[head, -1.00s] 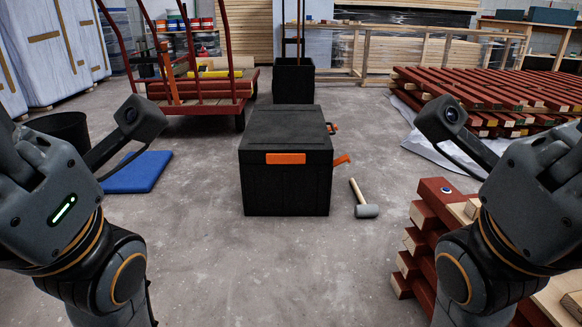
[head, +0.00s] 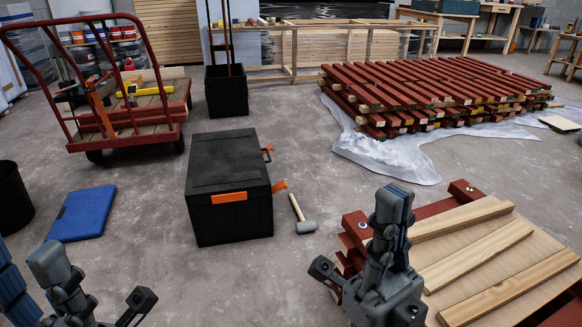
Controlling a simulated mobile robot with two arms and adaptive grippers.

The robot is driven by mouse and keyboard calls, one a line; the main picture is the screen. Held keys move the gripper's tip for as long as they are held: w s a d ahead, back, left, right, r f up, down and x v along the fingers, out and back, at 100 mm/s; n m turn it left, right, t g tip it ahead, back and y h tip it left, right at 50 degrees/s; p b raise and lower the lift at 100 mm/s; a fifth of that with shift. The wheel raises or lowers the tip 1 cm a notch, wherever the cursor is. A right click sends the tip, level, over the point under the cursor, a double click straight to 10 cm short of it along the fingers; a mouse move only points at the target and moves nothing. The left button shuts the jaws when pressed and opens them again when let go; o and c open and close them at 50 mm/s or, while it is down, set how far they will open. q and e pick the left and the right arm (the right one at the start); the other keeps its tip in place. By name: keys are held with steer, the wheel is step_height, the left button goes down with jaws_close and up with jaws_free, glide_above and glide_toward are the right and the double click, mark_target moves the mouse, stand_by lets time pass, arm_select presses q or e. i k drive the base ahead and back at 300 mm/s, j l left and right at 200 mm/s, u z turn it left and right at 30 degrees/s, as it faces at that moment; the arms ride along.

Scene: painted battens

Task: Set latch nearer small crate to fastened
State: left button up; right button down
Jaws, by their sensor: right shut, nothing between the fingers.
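A closed black chest (head: 228,222) stands on the floor left of centre. Two orange latches are on its right side: the farther latch (head: 267,151) sits close to the wall, and the nearer latch (head: 279,186) juts outward. Their exact settings are too small to tell. A black open bin (head: 227,98) with upright poles stands behind the chest; I cannot tell whether it is the small crate. My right gripper (head: 393,203) is shut and empty, pointing up at lower right, apart from the chest. My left gripper (head: 50,262) is at lower left, its fingers unclear.
A mallet (head: 303,222) lies just right of the chest. A red cart (head: 130,115) and a blue mat (head: 82,213) are on the left. The floor before the chest is clear.

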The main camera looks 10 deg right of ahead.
mark_target(278, 187)
steer(key=i+l, duration=0.1)
steer(key=i, duration=0.45)
steer(key=i+l, duration=0.1)
steer(key=i, duration=0.4)
steer(key=i+u, duration=0.1)
steer(key=i, duration=0.45)
